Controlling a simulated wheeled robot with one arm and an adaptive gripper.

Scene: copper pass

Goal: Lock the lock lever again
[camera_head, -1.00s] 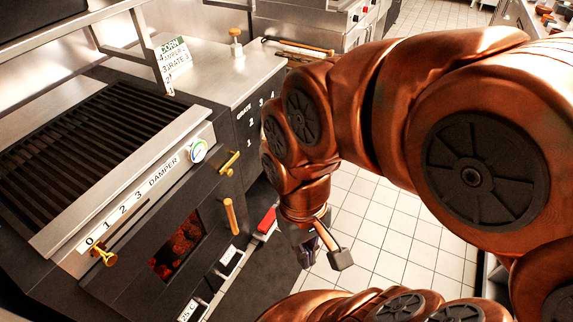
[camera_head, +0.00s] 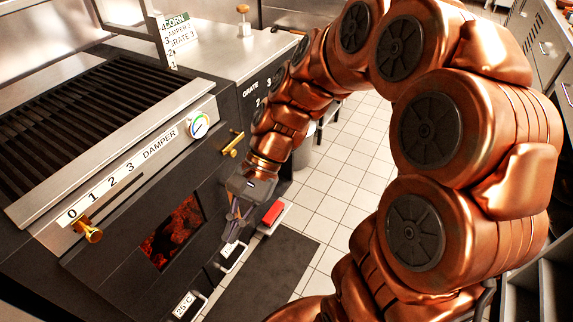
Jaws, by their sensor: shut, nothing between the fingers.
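A short brass lever (camera_head: 232,145), which looks like the lock lever, is on the oven's dark front, below and right of the round gauge. It points down to the left. My gripper (camera_head: 235,222) is shut and empty, pointing down in front of the oven, below the brass lever and apart from it in the picture. The wooden door handle is hidden behind my gripper. The oven door window (camera_head: 174,232) glows red, left of my gripper.
A brass damper knob (camera_head: 88,232) sits at the left below the scale. A red object (camera_head: 273,213) is just right of my gripper. A dark mat (camera_head: 262,275) lies on the floor; the tiled floor to the right is free.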

